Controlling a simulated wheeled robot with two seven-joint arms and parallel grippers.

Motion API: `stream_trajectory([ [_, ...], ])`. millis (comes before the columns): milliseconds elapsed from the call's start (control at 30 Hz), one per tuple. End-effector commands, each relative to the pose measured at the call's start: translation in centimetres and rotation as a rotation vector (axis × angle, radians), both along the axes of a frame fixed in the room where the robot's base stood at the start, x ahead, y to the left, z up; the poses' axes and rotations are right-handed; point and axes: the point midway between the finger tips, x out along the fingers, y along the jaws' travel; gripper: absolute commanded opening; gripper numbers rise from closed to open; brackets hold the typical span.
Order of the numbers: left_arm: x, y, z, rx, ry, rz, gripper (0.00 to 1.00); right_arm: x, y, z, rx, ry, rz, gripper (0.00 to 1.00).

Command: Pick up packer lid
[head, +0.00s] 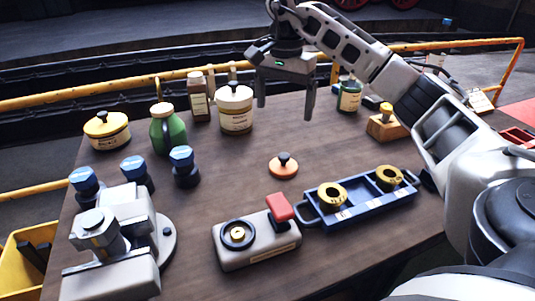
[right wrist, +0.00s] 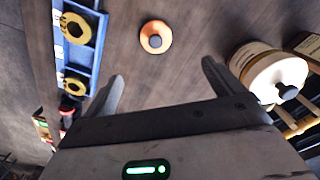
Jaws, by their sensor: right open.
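The packer lid appears to be the small orange disc with a dark knob (head: 283,169) lying on the wooden table near its middle. It also shows in the right wrist view (right wrist: 155,38), beyond the fingertips and roughly between them. My right gripper (head: 286,113) is open and empty, held above the table behind the lid and apart from it. Its two spread fingers show in the right wrist view (right wrist: 163,72). My left gripper is not in view.
A blue tray (head: 345,220) with brass rings and a grey device with a red handle (head: 257,242) stand in front of the lid. A cream jar (head: 235,112), green can (head: 168,135) and yellow-lidded tin (head: 107,134) stand behind left. The table around the lid is clear.

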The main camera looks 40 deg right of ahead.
Motion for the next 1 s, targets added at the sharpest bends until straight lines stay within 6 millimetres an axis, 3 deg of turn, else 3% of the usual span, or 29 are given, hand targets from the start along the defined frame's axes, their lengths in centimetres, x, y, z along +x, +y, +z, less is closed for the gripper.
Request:
stream_trajectory([
  [100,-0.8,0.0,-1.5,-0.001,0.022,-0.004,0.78,-0.1,0.0,-3.0,0.002,0.007,0.000,0.93],
  [400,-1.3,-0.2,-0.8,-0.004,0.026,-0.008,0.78,-0.1,0.0,-8.4,0.000,0.004,0.000,0.93],
  [667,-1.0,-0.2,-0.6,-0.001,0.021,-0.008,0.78,-0.1,0.1,-10.4,0.000,0.003,0.000,0.93],
  [1000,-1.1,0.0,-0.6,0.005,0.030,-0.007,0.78,-0.3,0.2,-14.8,0.000,0.003,-0.001,0.93],
])
